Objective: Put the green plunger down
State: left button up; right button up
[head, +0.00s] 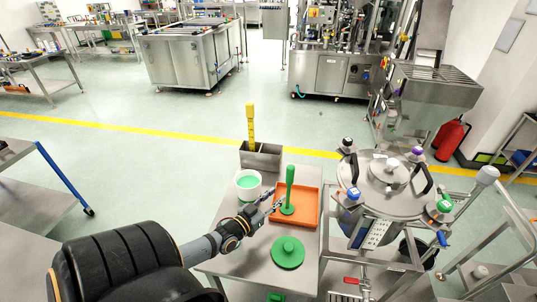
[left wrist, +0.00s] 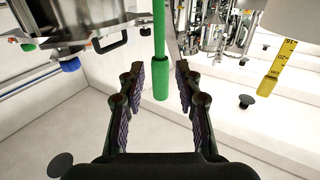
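The green plunger (head: 290,178) is upright over the left part of the orange tray (head: 307,188), with its round foot at the tray floor. Whether it is touching the tray is hard to tell. My left gripper (head: 279,202) is close beside it, on its left in the head view. In the left wrist view the plunger's handle (left wrist: 160,82) shows in the gap between the two spread fingers (left wrist: 160,78), with space on both sides. That view appears upside down, and the plunger's foot is out of it. My right gripper is not in view.
A white bucket with green contents (head: 248,184) stands left of the tray. A steel box (head: 261,156) holding a yellow dipstick (head: 250,122) is behind. A green lid (head: 287,252) lies in front. A steel vessel (head: 384,185) with clamps is close on the right.

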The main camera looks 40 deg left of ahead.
pick_arm(q)
jog(key=shift+s, duration=1.85)
jog(key=shift+f, duration=0.1)
